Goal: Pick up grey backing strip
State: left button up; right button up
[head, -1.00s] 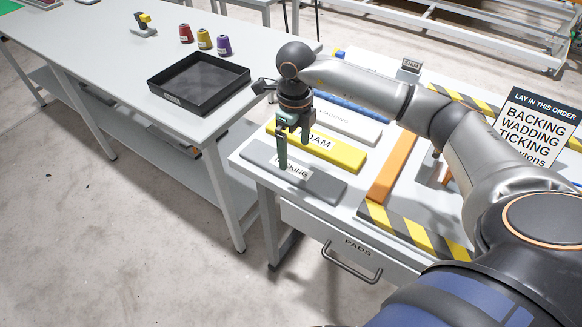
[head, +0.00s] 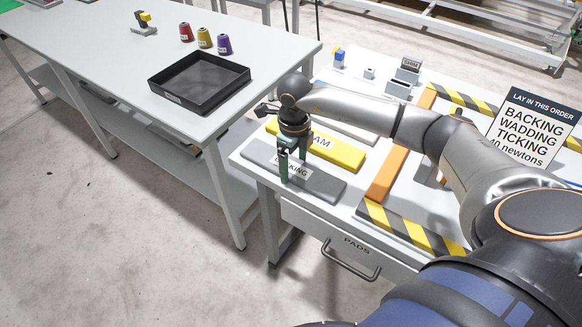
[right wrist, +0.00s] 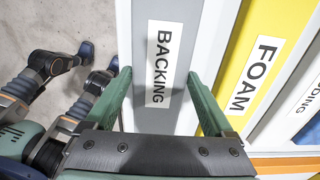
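The grey backing strip (head: 325,186) lies flat near the left front corner of the right-hand table. In the head view my arm partly hides its label; in the right wrist view the strip (right wrist: 153,122) reads "BACKING". My right gripper (head: 294,164) is over the strip's left part, pointing down. In the right wrist view the gripper (right wrist: 158,76) is open, with one green finger on each side of the strip's width. A gap shows between each finger and the strip's label; I cannot tell whether the fingers touch its edges. My left gripper is not in view.
A yellow foam strip (head: 340,153) lies just behind the grey one, close to one finger. An orange bar (head: 388,176) and striped edging (head: 412,232) lie to the right. A sign (head: 528,130) stands there. A black tray (head: 200,107) sits on the left table.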

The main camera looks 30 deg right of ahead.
jog(key=c, duration=0.7)
jog(key=shift+o, duration=0.2)
jog(key=shift+r, duration=0.1)
